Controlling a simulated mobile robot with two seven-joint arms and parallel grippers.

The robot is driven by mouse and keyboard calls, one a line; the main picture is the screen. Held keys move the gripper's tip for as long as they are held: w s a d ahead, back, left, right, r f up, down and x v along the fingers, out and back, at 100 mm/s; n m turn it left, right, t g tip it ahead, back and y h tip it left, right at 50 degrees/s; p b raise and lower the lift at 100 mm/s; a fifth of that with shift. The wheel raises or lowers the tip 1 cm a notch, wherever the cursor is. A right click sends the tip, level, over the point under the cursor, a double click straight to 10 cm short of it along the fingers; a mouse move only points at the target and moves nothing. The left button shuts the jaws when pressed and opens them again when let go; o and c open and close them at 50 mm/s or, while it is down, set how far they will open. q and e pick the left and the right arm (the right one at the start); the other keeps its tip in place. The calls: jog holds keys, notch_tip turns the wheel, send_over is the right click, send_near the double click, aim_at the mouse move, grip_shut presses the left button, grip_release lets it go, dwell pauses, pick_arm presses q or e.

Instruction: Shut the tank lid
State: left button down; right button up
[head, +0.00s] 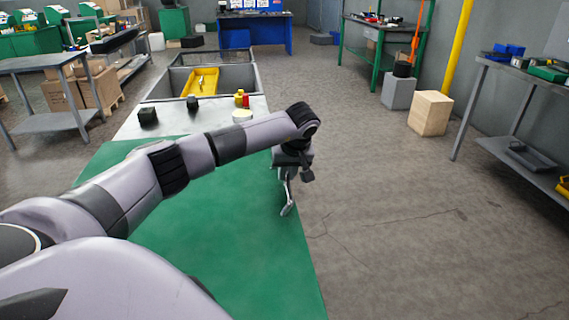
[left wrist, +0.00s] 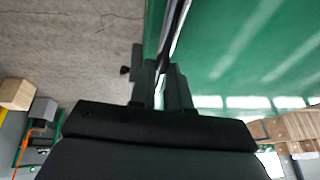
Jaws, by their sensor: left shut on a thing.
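A large flat green panel (head: 240,210) fills the space in front of me; I cannot tell whether it is the tank lid or a bench top. Behind it stands a grey open-topped box (head: 240,77) with compartments, which may be the tank. My left gripper (head: 288,195) points down at the right edge of the green panel. In the left wrist view, the gripper (left wrist: 163,80) is shut on a thin dark bar (left wrist: 178,35) running beside the green surface (left wrist: 245,45), seemingly a handle or edge. My forearm hides part of the panel. My right gripper is not in view.
A yellow tray (head: 203,80) lies in the grey box. Small black blocks and a yellow-and-red item (head: 241,99) stand on the pale counter (head: 178,122). Open concrete floor (head: 400,200) lies right, with a wooden block (head: 431,113) and a grey shelf table (head: 520,75) beyond.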

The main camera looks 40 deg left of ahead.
pick_arm(q)
jog(key=shift+w+d+f, duration=0.1)
jog(key=shift+f, duration=0.55)
jog(key=shift+d, duration=0.1)
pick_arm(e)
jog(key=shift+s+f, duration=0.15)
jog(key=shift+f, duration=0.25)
pick_arm(q)
jog(key=shift+f, duration=0.15)
jog(key=c, duration=1.2)
grip_release()
jog(key=shift+d+f, duration=0.1)
jog(key=shift+o, duration=0.5)
jog(key=shift+w+f, duration=0.15)
jog(key=shift+f, duration=0.05)
jog(key=shift+r, duration=0.6)
jog(key=v, duration=0.6)
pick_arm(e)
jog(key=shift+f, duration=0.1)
pick_arm(q)
jog(key=shift+s+d+r, duration=0.1)
jog(key=shift+s+d, duration=0.1)
jog(key=shift+s, duration=0.05)
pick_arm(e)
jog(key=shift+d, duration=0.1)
